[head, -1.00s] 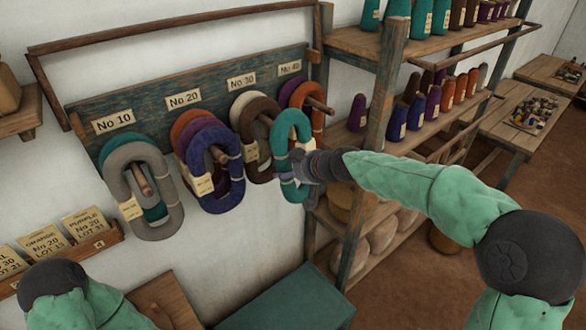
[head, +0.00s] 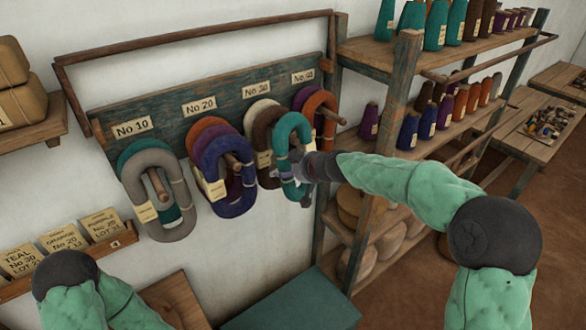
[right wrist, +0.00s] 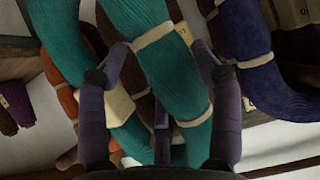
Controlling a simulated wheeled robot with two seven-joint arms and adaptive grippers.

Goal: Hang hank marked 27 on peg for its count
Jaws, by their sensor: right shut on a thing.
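My right gripper (head: 303,170) is shut on a teal hank (head: 283,152), an upright loop with pale ties, held in front of the No 30 hanks. In the right wrist view the teal hank (right wrist: 168,62) runs between the dark fingers. A pale tag shows beside it, but no 27 is readable. The peg board (head: 160,108) has labels No 10, No 20, No 30 and No 40. Brown (head: 264,138) and cream hanks hang under No 30. The No 30 peg is mostly hidden, so I cannot tell whether it passes through the teal loop. My left gripper is out of view.
Grey (head: 135,185) and teal hanks hang under No 10, purple-blue (head: 218,205) and orange ones under No 20, purple and orange (head: 324,103) under No 40. The shelf post (head: 388,140) stands close to the right. A card ledge (head: 62,262) is at the lower left.

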